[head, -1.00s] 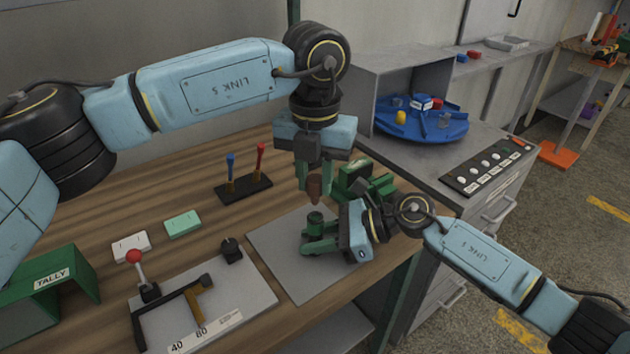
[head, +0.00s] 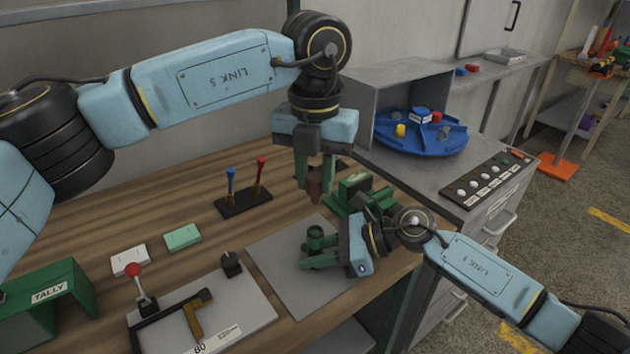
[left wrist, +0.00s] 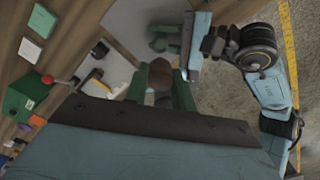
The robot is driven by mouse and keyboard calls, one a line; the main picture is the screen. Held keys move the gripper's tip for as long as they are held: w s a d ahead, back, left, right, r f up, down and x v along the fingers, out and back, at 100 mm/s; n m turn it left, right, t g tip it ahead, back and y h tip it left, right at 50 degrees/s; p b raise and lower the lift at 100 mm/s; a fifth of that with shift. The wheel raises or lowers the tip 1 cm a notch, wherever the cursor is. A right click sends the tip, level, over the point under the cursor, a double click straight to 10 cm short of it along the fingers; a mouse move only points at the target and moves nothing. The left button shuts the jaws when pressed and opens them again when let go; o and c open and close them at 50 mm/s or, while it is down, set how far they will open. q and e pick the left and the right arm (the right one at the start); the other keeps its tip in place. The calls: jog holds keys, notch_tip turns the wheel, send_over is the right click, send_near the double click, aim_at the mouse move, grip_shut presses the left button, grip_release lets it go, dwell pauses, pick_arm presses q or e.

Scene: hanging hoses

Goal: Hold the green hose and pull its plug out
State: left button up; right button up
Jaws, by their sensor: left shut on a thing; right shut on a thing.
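My left gripper (head: 314,180) is shut on a brown-red plug (head: 315,190), which points down between its green fingers. The plug also shows in the left wrist view (left wrist: 160,80). It hangs above the green hose (head: 315,238), with a visible gap between them. The hose end is a short upright green cylinder over the grey mat. My right gripper (head: 318,258) comes in from the right and is shut on the hose; its green fingers blend with it. The hose also shows in the left wrist view (left wrist: 160,42). Whether it touches the mat is unclear.
A green block (head: 352,190) stands just behind my right gripper. A lever rack (head: 243,203), a teal box (head: 182,236), a white box (head: 130,260) and a red-knobbed lever board (head: 240,300) lie left. A blue turntable (head: 425,145) is at the back right.

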pick_arm(q)
jog(key=shift+r, duration=0.1)
pick_arm(e)
jog(key=o, duration=1.1)
jog(key=shift+c, duration=0.2)
jog(key=shift+d, duration=0.1)
